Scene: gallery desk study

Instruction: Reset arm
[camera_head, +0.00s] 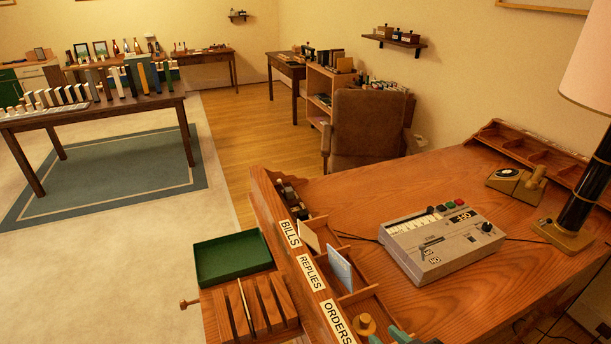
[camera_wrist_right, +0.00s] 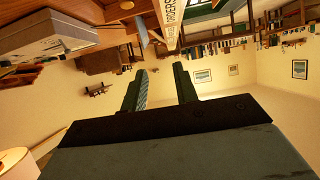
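My right gripper (camera_head: 400,338) shows only as small teal parts at the bottom edge of the head view, by the front of the wooden desk (camera_head: 430,215). In the right wrist view my right gripper (camera_wrist_right: 160,88) has its two fingers well apart with nothing between them. That view is upside down. My left gripper is not in view.
The letter rack with BILLS, REPLIES and ORDERS labels (camera_head: 312,272) stands close to my right gripper. A green tray (camera_head: 232,257) lies left of the rack.

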